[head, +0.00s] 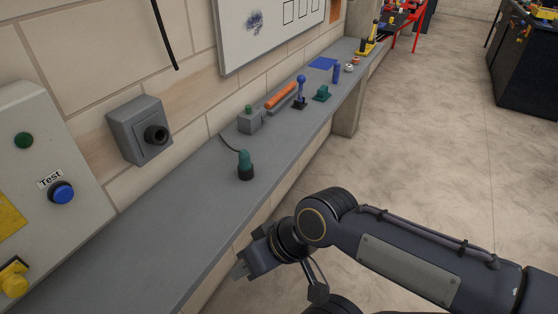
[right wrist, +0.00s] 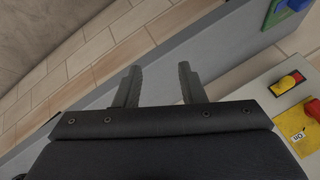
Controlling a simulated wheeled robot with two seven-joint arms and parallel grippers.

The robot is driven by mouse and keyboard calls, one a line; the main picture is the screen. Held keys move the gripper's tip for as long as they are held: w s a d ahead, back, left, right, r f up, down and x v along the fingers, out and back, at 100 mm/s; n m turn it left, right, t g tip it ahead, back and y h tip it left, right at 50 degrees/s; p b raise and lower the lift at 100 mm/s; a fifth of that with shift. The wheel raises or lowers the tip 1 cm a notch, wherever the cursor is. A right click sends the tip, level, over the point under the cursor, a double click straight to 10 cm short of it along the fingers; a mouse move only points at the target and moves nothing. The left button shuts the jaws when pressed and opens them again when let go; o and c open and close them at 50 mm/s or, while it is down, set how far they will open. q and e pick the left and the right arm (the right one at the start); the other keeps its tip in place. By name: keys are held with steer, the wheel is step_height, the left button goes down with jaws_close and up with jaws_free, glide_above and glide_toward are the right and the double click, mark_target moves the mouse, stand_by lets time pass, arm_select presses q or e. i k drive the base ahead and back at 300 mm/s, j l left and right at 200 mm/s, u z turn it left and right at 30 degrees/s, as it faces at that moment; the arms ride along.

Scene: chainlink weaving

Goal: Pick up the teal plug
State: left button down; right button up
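The teal plug (head: 245,160) stands upright on the grey wall shelf (head: 180,215) in the head view. Its top is teal and its lower part is dark, with a thin dark cable behind it. My right gripper (head: 239,270) is off the shelf's front edge, nearer to me than the plug and apart from it. In the right wrist view my right gripper (right wrist: 160,84) has its two fingers spread, with nothing between them. The plug does not show in that view. My left gripper is in neither view.
A grey socket box (head: 140,130) is on the wall left of the plug. A grey box with a green button (head: 249,119), an orange cylinder (head: 282,95) and a blue-knobbed lever (head: 300,93) stand farther along. A control panel (head: 45,150) is at left. The near shelf is clear.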

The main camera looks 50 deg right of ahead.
mark_target(245, 165)
steer(key=z, duration=1.35)
